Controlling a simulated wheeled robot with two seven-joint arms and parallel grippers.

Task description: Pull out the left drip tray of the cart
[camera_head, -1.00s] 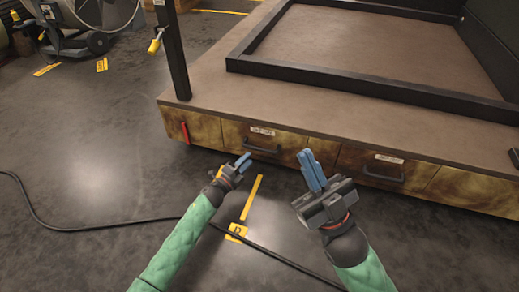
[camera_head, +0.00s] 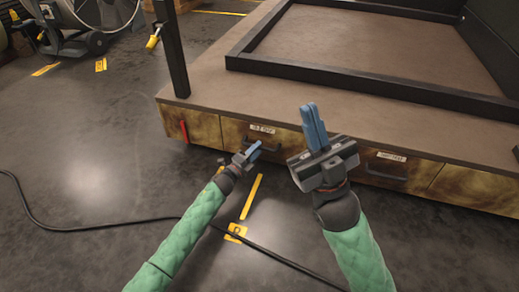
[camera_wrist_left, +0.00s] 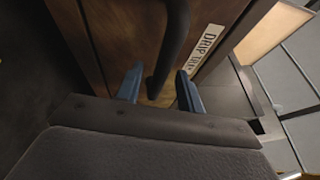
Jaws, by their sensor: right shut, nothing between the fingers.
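The left drip tray's brown, mottled front (camera_head: 285,138) is set in the cart's side under the top edge, and looks closed. It bears a white label (camera_head: 262,129), which reads "DRIP" in the left wrist view (camera_wrist_left: 207,42). My left gripper (camera_head: 254,150) is at its dark bar handle, mostly hidden behind the fingers in the head view. In the left wrist view the blue fingers are apart, with the handle (camera_wrist_left: 172,40) running between them and gaps on both sides. My right gripper (camera_head: 314,125) is shut and empty, raised in front of the cart.
The cart top (camera_head: 215,82) carries a black frame (camera_head: 350,82) and a black post (camera_head: 172,50). A second labelled tray with a handle (camera_head: 385,173) is to the right, partly behind my right gripper. A black cable (camera_head: 100,228) crosses the floor.

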